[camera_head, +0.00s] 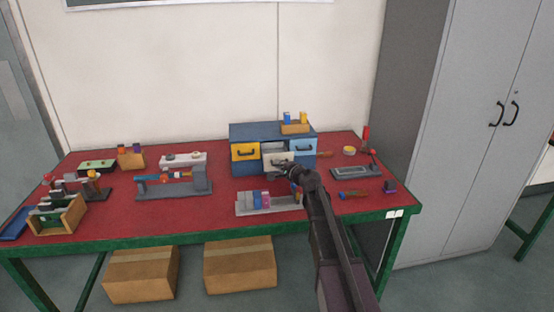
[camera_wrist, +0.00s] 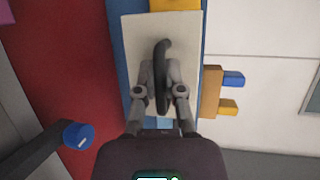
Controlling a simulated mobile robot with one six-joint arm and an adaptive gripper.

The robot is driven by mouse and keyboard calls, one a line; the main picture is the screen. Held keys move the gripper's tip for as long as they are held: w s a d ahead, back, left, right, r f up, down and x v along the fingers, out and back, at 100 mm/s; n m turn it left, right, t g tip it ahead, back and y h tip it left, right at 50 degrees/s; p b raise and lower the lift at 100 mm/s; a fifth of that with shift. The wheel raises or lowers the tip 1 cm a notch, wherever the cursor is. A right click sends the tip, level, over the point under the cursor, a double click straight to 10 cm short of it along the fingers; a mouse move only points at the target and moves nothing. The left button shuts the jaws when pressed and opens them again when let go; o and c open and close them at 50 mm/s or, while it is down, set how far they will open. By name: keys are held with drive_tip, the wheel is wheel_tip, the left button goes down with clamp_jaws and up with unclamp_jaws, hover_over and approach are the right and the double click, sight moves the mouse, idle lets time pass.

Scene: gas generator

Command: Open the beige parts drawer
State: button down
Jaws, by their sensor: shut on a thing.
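The beige drawer (camera_head: 279,159) is the middle one in a blue cabinet (camera_head: 262,131) on the red table. It stands partly pulled out, its front ahead of its neighbours, with some of its inside showing above the front. In the wrist view its beige front (camera_wrist: 135,45) fills the upper middle, with a dark curved handle (camera_wrist: 162,50). My gripper (camera_head: 283,169) is at this front; in the wrist view my gripper (camera_wrist: 161,76) has one finger on each side of the handle and is shut on it. My gripper partly hides the handle in the head view.
A yellow drawer (camera_head: 245,152) is to the left and a light blue drawer (camera_head: 303,149) to the right. An orange block holder (camera_head: 295,129) stands on the cabinet. A grey rack (camera_head: 246,205) with coloured pieces stands in front, close to my arm.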

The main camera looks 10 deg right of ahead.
drive_tip(key=shift+s, duration=1.05)
drive_tip(key=c, duration=0.7)
unclamp_jaws()
drive_tip(key=shift+w, duration=0.15)
